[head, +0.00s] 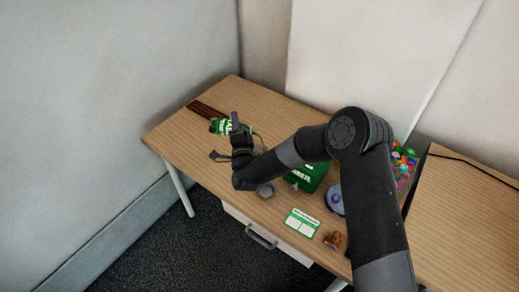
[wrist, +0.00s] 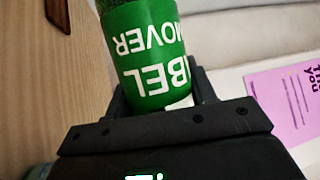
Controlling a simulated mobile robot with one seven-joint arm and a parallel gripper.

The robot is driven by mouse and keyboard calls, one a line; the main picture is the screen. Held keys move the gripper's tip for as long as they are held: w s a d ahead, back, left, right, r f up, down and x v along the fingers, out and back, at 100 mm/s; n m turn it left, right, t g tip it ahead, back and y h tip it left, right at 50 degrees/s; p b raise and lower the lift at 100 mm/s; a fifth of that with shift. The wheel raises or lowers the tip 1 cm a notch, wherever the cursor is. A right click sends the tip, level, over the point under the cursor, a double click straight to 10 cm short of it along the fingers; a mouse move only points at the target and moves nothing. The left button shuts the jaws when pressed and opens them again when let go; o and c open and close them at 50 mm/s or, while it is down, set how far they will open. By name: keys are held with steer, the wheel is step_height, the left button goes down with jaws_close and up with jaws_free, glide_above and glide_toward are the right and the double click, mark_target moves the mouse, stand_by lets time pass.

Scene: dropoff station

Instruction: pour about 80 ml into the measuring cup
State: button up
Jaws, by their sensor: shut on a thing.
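A green bottle (head: 219,127) with white lettering is held in my gripper (head: 234,127), over the far left part of the table in the head view. It looks tipped well over to one side. In the wrist view the green bottle (wrist: 148,65) sits between the jaws, its label reading "LABEL REMOVER" upside down. My gripper (wrist: 160,105) is shut on it. I cannot pick out the measuring cup for sure. A small grey round thing (head: 265,190) stands below my forearm, too small to identify. The bottle's mouth and any liquid cannot be made out.
A dark brown strip (head: 207,109) lies at the table's back left. A green box (head: 308,178), a blue-grey round thing (head: 335,199), a green-and-white card (head: 302,222) and a brown item (head: 333,239) are nearer. A bin of colourful pieces (head: 403,168) is right. The left table front is clear.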

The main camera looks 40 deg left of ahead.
steer(key=shift+s+a, duration=0.2)
steer(key=shift+a, duration=0.1)
steer(key=shift+s+a, duration=0.1)
steer(key=shift+s+a+r, duration=0.1)
steer(key=shift+s+a, duration=0.05)
steer(key=shift+a, duration=0.45)
steer(key=shift+f+m, duration=0.6)
steer(key=shift+m, duration=0.2)
stand_by(1.3)
